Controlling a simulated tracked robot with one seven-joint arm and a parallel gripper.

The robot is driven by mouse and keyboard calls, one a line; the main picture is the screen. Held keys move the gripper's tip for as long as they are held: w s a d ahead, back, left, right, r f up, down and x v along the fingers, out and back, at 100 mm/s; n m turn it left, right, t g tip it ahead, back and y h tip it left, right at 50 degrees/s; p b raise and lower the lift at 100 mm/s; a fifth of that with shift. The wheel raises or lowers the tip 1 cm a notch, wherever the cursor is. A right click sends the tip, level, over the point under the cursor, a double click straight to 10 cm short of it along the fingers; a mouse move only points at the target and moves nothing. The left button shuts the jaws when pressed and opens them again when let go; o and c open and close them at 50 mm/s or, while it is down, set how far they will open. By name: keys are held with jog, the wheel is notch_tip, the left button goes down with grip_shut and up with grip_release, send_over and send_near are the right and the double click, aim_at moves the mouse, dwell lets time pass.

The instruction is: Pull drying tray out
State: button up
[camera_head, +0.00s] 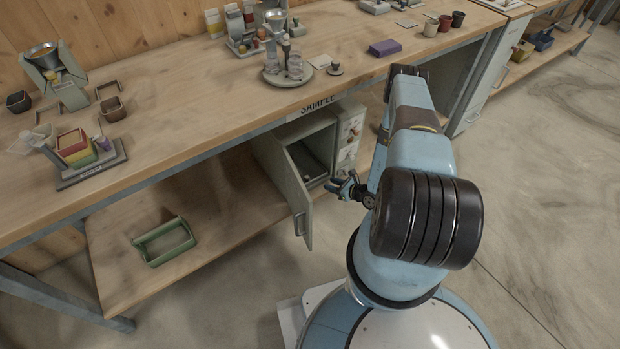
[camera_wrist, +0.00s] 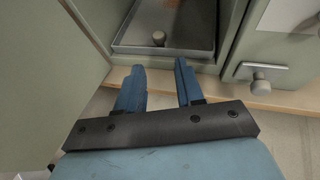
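The drying tray (camera_wrist: 135,47) is a grey metal tray inside the open cabinet. In the head view my gripper (camera_head: 345,186) is in front of the cabinet (camera_head: 316,150); the tray is mostly hidden there in the dark interior.
The cabinet door (camera_head: 287,187) stands open to the left of my gripper, and it fills the left of the wrist view (camera_wrist: 45,75). A control panel with knobs (camera_head: 349,130) is right of the opening. A green open tray (camera_head: 164,242) lies on the lower shelf.

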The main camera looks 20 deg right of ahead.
aim_at(311, 181)
jog(key=x, duration=1.2)
jog(key=shift+w+a, duration=0.25)
jog(key=shift+a, duration=0.05)
grip_shut()
